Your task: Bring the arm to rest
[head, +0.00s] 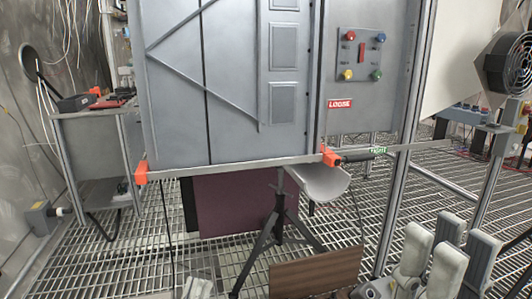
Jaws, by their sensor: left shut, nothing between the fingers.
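My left gripper (197,288) shows at the bottom edge, left of the middle. Only its pale fingertips are in view, close together and shut, with nothing between them. It is low in front of the grating floor, apart from the cabinet. My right gripper (441,252) is at the bottom right. Its pale finger pads point upward and stand apart, and I see nothing held between them. The rest of both arms is mostly out of the picture.
A grey cabinet (228,75) with a button panel (359,55) stands ahead. A bar (235,165) with orange ends crosses below it. A black tripod (268,238), curved trough (318,184) and wooden board (315,272) are low in front. Metal posts (408,140) rise at right.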

